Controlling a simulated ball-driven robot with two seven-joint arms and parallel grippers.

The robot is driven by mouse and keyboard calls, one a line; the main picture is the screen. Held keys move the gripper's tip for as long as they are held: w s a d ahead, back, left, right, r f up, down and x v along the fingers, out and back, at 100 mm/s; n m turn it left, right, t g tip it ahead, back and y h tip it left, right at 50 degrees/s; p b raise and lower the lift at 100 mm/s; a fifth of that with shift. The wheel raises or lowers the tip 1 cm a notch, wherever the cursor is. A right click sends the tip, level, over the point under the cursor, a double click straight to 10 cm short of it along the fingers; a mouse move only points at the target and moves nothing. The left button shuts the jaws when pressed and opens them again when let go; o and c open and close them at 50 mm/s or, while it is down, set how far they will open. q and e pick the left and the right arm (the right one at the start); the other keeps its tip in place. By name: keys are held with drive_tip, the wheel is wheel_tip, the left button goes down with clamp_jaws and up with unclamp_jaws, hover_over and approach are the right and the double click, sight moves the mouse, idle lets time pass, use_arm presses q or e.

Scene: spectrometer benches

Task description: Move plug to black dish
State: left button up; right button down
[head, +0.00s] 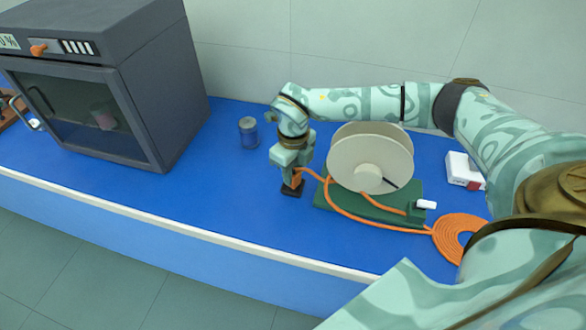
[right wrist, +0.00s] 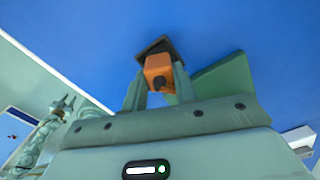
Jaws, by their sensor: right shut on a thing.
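The orange plug (head: 297,181) is between the fingers of my right gripper (head: 291,177), which is shut on it. An orange cord runs from the plug to the right. The black dish (head: 290,192) lies on the blue bench top directly below the plug. In the right wrist view the plug (right wrist: 157,70) sits between the two fingers (right wrist: 157,85), with the dark square dish (right wrist: 150,47) just past its end. I cannot tell whether the plug touches the dish.
A cream reel (head: 360,155) stands on a green base (head: 330,201) right of the gripper. The cord ends in a flat orange coil (head: 450,232). A blue-grey jar (head: 248,135) stands behind left. A dark oven (head: 130,95) fills the left. Blue bench (head: 220,195) is clear in front.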

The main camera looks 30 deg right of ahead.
sight(294, 172)
drive_tip(key=shift+f, duration=0.55)
drive_tip(key=c, duration=1.4)
unclamp_jaws()
drive_tip(key=shift+r, duration=0.1)
wheel_tip(294, 172, up, 11)
drive_tip(key=p, duration=0.9)
drive_tip(key=shift+s, duration=0.1)
